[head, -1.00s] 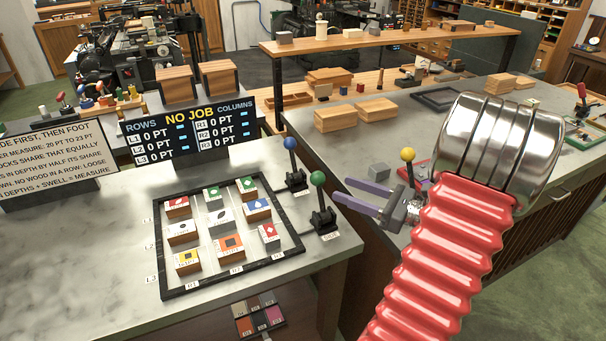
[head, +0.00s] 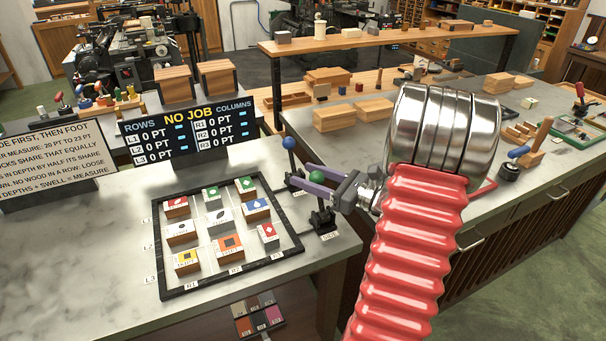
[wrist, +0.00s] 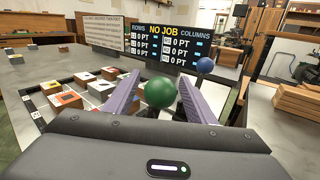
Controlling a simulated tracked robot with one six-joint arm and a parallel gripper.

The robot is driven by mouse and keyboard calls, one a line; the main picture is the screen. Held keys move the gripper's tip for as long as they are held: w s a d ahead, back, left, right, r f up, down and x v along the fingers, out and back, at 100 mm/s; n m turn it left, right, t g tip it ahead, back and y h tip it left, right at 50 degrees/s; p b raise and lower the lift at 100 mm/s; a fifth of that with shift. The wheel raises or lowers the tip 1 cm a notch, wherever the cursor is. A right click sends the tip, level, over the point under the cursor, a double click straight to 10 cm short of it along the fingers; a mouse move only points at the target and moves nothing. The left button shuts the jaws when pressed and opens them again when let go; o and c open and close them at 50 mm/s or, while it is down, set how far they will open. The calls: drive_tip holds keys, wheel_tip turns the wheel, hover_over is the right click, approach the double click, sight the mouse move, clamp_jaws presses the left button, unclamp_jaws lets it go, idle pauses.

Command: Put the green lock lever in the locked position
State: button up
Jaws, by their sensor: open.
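The green lock lever's ball knob (head: 317,178) stands at the right side of the black frame, on a dark base (head: 322,221). My gripper (head: 300,180) is open, with its purple fingers on either side of the green knob in the head view. In the wrist view the green knob (wrist: 160,93) shows large between the two fingers, with a gap visible at the right finger. A blue-knobbed lever (head: 289,144) stands just behind it. Part of the green lever's shaft is hidden by the near finger in the head view.
The black frame (head: 164,270) holds several labelled blocks on the grey bench. A display (head: 190,135) reading NO JOB and a text sign (head: 75,155) stand behind it. A second bench with wooden blocks (head: 335,117) lies to the right.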

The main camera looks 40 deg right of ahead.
drive_tip(key=shift+x, duration=1)
drive_tip(key=shift+c, duration=0.5)
clamp_jaws()
